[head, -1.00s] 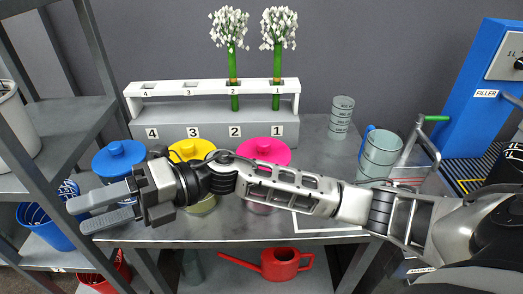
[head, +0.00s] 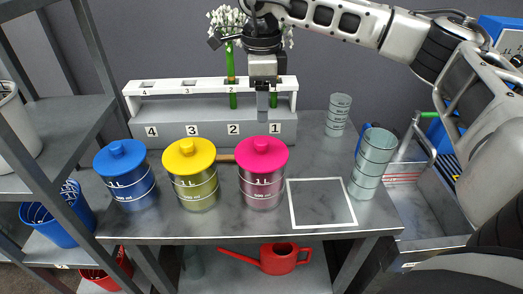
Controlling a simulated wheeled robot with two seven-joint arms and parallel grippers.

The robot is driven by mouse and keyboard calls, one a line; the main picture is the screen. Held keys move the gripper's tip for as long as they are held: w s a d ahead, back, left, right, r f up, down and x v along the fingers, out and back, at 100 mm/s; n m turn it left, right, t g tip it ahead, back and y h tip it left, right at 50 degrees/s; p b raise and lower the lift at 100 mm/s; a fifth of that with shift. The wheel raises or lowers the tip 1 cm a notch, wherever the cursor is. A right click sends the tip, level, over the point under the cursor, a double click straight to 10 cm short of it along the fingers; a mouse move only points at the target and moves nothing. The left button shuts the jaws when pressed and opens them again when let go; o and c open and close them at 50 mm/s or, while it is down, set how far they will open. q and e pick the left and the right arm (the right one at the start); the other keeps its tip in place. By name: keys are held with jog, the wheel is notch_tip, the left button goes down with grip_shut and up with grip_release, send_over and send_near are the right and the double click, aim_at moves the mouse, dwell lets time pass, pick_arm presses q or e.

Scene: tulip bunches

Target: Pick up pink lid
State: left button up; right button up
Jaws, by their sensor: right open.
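The pink lid (head: 261,153) with its round knob sits on a clear canister (head: 261,190) marked 1L, the rightmost of three canisters on the grey table. My right gripper (head: 263,104) points down above and behind the pink lid, in front of the flower rack. It is open, seen edge-on, with nothing between its fingers, and is apart from the lid. My left gripper is not in view.
A yellow-lidded canister (head: 190,155) and a blue-lidded canister (head: 120,158) stand left of the pink one. Cups (head: 372,160) stand at the right. A white-outlined square (head: 320,203) on the table is empty.

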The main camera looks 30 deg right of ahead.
aim_at(262, 140)
notch_tip(262, 140, down, 11)
jog(key=shift+r+p, duration=0.1)
jog(key=shift+p, duration=0.85)
jog(key=c, duration=1)
